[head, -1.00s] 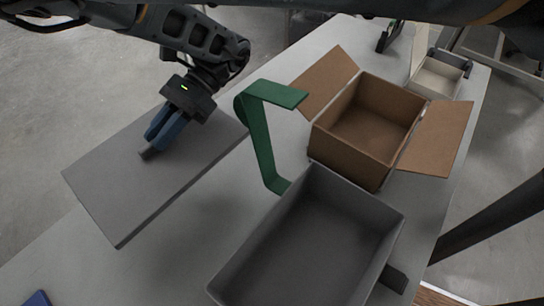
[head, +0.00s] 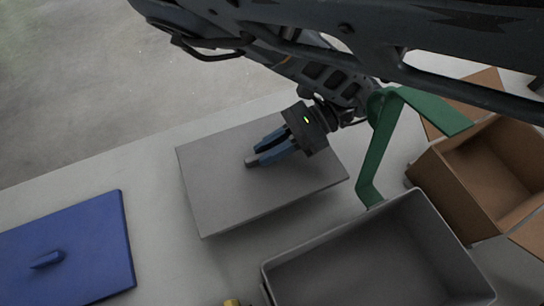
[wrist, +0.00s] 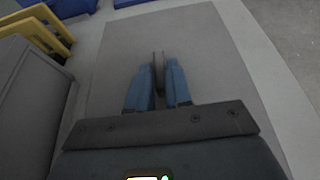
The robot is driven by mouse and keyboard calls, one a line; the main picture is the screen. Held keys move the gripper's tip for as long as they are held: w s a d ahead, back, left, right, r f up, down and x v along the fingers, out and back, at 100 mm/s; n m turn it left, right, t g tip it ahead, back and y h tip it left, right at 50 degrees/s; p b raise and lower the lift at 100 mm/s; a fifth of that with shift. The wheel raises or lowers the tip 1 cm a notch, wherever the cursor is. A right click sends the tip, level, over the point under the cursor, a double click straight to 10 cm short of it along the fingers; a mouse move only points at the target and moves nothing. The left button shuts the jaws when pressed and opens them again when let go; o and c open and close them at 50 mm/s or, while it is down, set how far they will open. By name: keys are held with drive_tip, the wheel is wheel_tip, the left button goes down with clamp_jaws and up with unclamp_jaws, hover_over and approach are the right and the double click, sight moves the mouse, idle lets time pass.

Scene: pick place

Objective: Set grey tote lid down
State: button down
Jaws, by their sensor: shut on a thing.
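The grey tote lid (head: 222,203) is a flat grey panel with a small raised handle. In the head view it is at the centre, to the upper left of the open grey tote (head: 375,262). My gripper (head: 252,155) is shut on the lid's handle, reaching from the upper right. In the wrist view the blue fingers (wrist: 158,88) close on the handle, and the lid (wrist: 215,65) spreads out beneath them. I cannot tell whether the lid touches the table or hangs just above it.
A blue lid (head: 85,240) with a handle lies on the table at left. A green bracket (head: 377,150) stands beside the tote. An open cardboard box (head: 487,180) is at right. A yellow thing (wrist: 38,28) shows in the wrist view. Bare table (head: 155,215) lies between the two lids.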

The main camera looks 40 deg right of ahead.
drive_tip(key=shift+f, duration=2)
drive_tip(key=c, duration=1.1)
unclamp_jaws()
drive_tip(key=shift+o, duration=0.2)
drive_tip(key=v, duration=0.7)
drive_tip(key=shift+d+r, duration=0.15)
drive_tip(key=shift+d, duration=0.05)
